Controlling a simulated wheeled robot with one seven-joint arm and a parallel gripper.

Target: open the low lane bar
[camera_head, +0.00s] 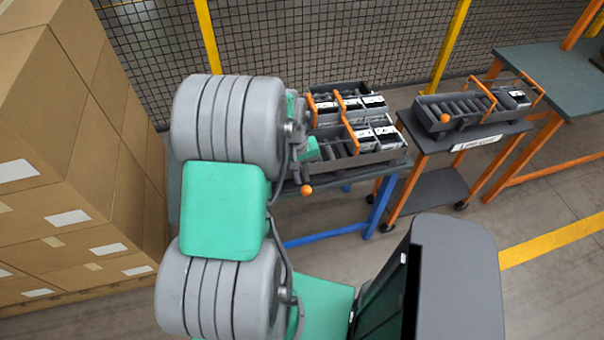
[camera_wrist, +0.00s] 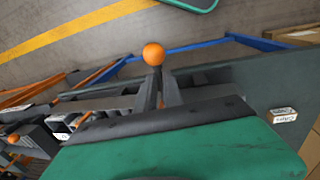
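In the head view my gripper (camera_head: 304,174) points down at the left front of the near tray, partly hidden by my arm. An orange ball knob (camera_head: 306,190) shows right at its fingertips. In the wrist view the same knob (camera_wrist: 153,54) sits at the ends of my two dark fingers (camera_wrist: 157,82). A narrow gap shows between the fingers, with a little orange in it. I cannot tell whether they grip the knob or its stem. Orange bars (camera_head: 350,130) cross the near grey tray (camera_head: 385,157); which one carries the knob is hidden.
The near tray, holding dark and white boxes, stands on a blue-legged table (camera_head: 325,236). A second tray (camera_head: 455,127) with another orange knob (camera_head: 445,118) stands on an orange-legged cart to the right. Stacked cartons (camera_head: 75,150) rise at left. Mesh fencing stands behind.

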